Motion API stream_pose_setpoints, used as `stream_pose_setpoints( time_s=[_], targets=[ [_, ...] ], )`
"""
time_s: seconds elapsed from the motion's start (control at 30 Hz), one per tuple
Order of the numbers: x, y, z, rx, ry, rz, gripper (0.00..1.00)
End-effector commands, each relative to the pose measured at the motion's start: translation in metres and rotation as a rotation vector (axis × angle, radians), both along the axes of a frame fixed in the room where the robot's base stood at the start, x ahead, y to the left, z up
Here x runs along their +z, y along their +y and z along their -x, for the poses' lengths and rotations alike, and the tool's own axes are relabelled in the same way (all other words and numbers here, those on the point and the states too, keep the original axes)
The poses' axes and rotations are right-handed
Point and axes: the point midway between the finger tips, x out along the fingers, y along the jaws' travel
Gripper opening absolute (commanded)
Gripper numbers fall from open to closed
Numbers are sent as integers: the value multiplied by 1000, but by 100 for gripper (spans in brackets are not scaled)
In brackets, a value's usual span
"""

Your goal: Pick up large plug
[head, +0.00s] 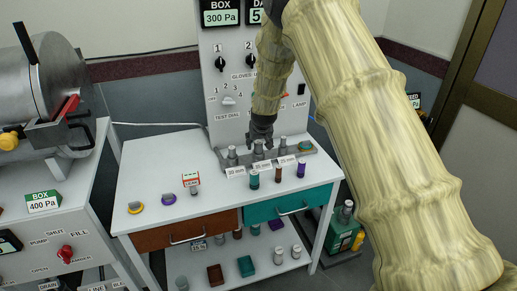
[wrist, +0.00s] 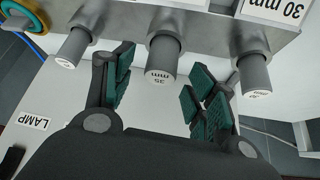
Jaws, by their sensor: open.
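The large plug is a grey cylinder whose end reads 35 mm, in the middle of the wrist view (wrist: 165,55). It stands in the middle of a grey rack (head: 307,158) at the back of the white table; in the head view it shows below my gripper (head: 259,153). My gripper (wrist: 163,85) is open, with green-padded fingers on both sides of this plug. A gap shows between plug and pads. Two slimmer grey plugs flank it: one at the left of the wrist view (wrist: 77,47) and one marked 30 at the right (wrist: 254,72).
The right finger is close to the 30 plug. Teal (head: 254,179), brown (head: 278,173) and purple (head: 302,169) cylinders stand in front of the rack. A control panel (head: 228,75) rises behind.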

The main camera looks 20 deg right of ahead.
Motion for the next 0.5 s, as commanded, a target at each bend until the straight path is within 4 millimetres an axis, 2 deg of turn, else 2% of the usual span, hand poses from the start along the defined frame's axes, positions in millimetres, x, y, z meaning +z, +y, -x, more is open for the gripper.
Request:
stream_pose_setpoints(
  time_s=[0.2,0.5],
  targets=[
    [-13,-2,-9,-1,-1,0,57],
    [-16,-2,-10,-1,-1,0,57]
  ],
)
